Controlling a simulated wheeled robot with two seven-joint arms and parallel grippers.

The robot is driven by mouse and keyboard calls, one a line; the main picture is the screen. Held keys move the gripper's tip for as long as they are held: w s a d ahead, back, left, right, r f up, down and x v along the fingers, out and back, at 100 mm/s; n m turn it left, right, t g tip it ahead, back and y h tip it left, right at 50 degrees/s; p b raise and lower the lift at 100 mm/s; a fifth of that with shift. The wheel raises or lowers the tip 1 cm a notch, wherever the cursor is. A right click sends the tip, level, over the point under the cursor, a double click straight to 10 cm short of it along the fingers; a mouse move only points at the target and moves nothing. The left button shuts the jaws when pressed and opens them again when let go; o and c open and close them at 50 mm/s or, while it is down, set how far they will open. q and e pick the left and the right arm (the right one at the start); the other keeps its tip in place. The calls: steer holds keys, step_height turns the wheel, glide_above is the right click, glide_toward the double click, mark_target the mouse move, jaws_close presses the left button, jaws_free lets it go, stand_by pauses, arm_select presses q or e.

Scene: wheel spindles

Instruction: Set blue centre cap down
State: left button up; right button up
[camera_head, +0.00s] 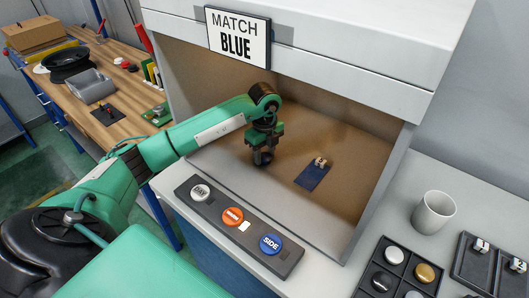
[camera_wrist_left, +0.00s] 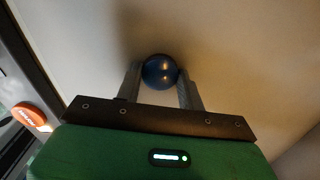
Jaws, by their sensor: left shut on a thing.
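My left gripper (camera_head: 262,158) reaches into the booth and points down over its floor. In the left wrist view its two fingers (camera_wrist_left: 161,88) are shut on a round, glossy dark-blue centre cap (camera_wrist_left: 160,70). The pale booth floor shows beyond the cap; I cannot tell whether the cap touches it. In the head view the cap is hard to make out between the dark fingers. A dark blue card (camera_head: 312,178) with small pale pieces at its far edge lies on the floor to the right of the gripper. My right gripper is not in view.
A sign (camera_head: 238,37) reading MATCH BLUE hangs on the booth. A button panel (camera_head: 240,229) runs along its front edge. A white mug (camera_head: 433,212) and a compartment tray (camera_head: 378,254) of caps stand at right. The booth floor around the card is clear.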

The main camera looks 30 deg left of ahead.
mark_target(265, 155)
arm_select(q)
steer(key=o, duration=1)
steer(key=shift+f, duration=0.1)
steer(key=shift+c, duration=0.2)
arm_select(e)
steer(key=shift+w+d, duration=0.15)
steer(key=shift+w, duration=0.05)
arm_select(q)
steer(key=shift+r, duration=0.65)
step_height(265, 155, up, 3)
steer(key=shift+w+r+b, duration=0.1)
steer(key=shift+r+b, duration=0.1)
steer(key=shift+b, duration=0.25)
step_height(265, 155, up, 8)
steer(key=shift+f+b, duration=0.15)
steer(key=shift+b, duration=0.25)
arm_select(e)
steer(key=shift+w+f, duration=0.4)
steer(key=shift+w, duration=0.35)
